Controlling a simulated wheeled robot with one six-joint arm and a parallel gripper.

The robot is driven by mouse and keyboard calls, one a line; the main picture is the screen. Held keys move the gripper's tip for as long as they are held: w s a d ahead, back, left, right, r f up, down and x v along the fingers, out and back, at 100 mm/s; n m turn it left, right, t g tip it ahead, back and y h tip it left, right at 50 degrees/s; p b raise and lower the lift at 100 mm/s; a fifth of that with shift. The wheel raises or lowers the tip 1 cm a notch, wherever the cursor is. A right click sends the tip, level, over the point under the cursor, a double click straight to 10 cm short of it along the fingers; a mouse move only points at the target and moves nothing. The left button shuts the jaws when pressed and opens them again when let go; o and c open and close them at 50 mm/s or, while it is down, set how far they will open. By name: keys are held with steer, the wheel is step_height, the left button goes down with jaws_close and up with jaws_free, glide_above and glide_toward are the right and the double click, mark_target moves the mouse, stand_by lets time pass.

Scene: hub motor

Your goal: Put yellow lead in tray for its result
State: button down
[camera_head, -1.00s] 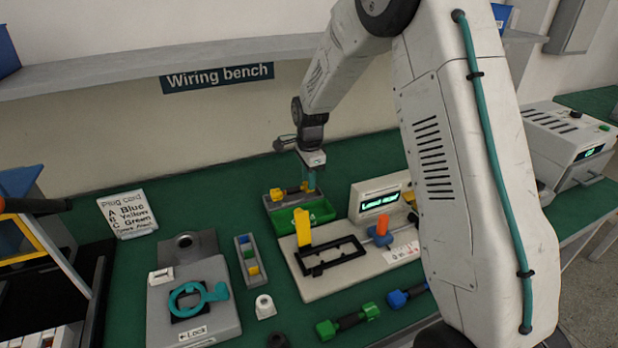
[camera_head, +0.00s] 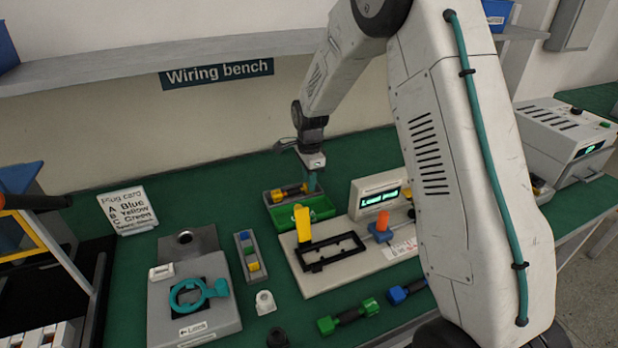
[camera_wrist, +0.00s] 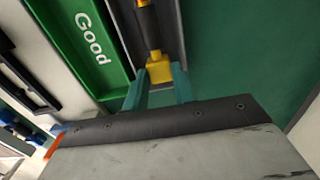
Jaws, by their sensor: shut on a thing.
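The yellow lead (camera_head: 289,190) has yellow ends and a dark middle. It is at the grey tray (camera_head: 268,200) at the back of the bench. In the wrist view, my gripper's teal fingers (camera_wrist: 159,80) are shut on the near yellow end of the lead (camera_wrist: 157,68). The dark middle (camera_wrist: 147,25) runs away between the grey tray walls. I cannot tell if it touches the tray floor. A green tray (camera_head: 318,216) sits in front of the grey one; the wrist view shows it marked "Good" (camera_wrist: 85,45). The tester display (camera_head: 381,196) is lit, apparently "Lead good".
The tester board (camera_head: 330,283) with a black frame, yellow lever (camera_head: 302,222) and orange knob (camera_head: 382,221) stands in front of the trays. Green (camera_head: 348,316) and blue (camera_head: 405,291) leads lie nearer. A teal-handled fixture (camera_head: 198,293) and plug card (camera_head: 126,212) are left.

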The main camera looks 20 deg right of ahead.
steer(key=shift+f, duration=0.5)
steer(key=c, duration=1.1)
jaws_free()
steer(key=shift+o, duration=0.2)
steer(key=shift+r, duration=0.1)
steer(key=shift+w+r, duration=0.1)
steer(key=shift+r, duration=0.2)
step_height(320, 180, up, 7)
